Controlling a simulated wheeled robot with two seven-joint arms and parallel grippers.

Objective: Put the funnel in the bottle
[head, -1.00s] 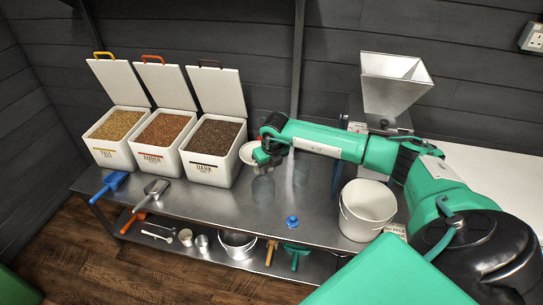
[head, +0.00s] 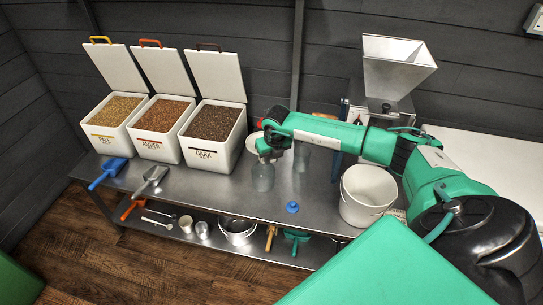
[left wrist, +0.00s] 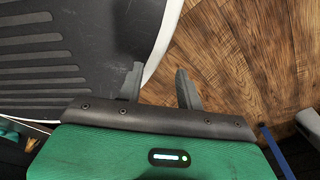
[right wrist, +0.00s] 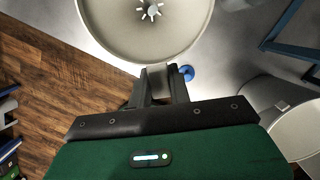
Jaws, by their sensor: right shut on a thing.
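The white funnel (head: 252,143) is in my right gripper (head: 266,154), which is shut on it. In the right wrist view the funnel's wide bowl (right wrist: 150,35) with its central hole shows just beyond the fingers (right wrist: 163,82). Whether the funnel's spout touches or enters the bottle is hidden by the gripper. My left gripper (left wrist: 160,85) is open and empty, seen only in the left wrist view, above the floor.
Another clear vessel (head: 301,158) stands right of the bottle. A blue cap (head: 292,207) lies on the steel table (head: 240,195). A white bucket (head: 369,195) is at right, a mill (head: 398,68) behind. Three grain bins (head: 160,128) and two scoops (head: 108,173) are at left.

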